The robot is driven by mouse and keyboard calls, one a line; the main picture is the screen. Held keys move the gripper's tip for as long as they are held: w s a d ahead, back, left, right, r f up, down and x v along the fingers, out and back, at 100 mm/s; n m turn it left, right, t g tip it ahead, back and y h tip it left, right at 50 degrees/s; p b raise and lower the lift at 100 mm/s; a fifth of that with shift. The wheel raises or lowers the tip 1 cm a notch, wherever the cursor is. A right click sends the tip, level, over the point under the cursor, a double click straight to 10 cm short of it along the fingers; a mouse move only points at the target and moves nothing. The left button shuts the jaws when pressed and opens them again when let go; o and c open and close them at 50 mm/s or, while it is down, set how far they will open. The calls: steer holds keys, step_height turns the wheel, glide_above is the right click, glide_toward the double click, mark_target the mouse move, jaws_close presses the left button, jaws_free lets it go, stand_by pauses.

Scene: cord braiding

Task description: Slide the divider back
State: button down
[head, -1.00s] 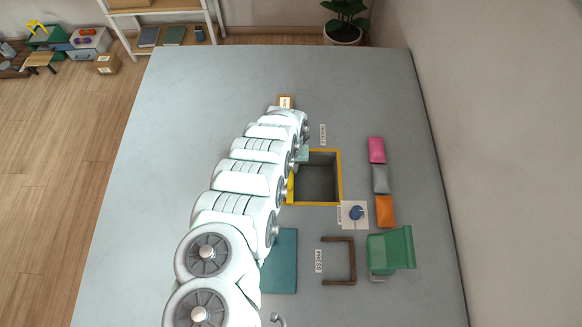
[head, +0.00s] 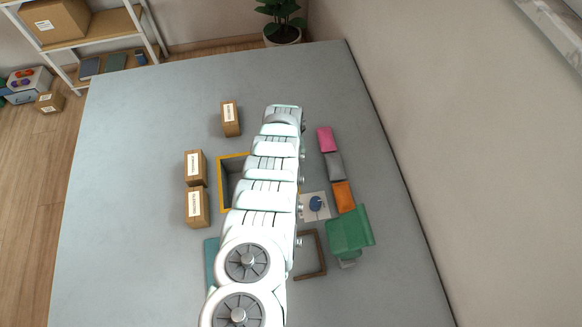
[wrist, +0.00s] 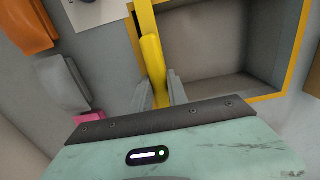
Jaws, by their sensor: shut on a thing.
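My gripper (wrist: 158,92) is shut on a yellow upright handle (wrist: 152,60) in the wrist view. The handle seems to belong to the divider, but the rest of the divider cannot be made out. It stands at the edge of a grey, yellow-rimmed box, whose rim (wrist: 268,97) shows to the right. The box interior is empty where visible. In the head view the box's rim (head: 220,185) shows left of my arm, and its right part is hidden. My fingertips are hidden under my arm there.
Pink (head: 326,139), grey (head: 335,166) and orange (head: 343,196) blocks lie right of my arm. A blue knob (head: 317,203), brown bracket (head: 322,262) and green object (head: 349,232) are nearer. Labelled boxes (head: 194,167) stand left. The table's far left is clear.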

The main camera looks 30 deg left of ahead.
steer(key=shift+w+d, duration=0.1)
stand_by(0.3)
steer(key=c, duration=1.3)
jaws_free()
steer(key=shift+w+d, duration=0.1)
steer(key=shift+r, duration=0.1)
step_height(320, 180, up, 3)
steer(key=p, duration=0.3)
steer(key=shift+r, duration=0.45)
step_height(320, 180, up, 7)
steer(key=shift+f+p, duration=0.1)
steer(key=shift+p, duration=0.65)
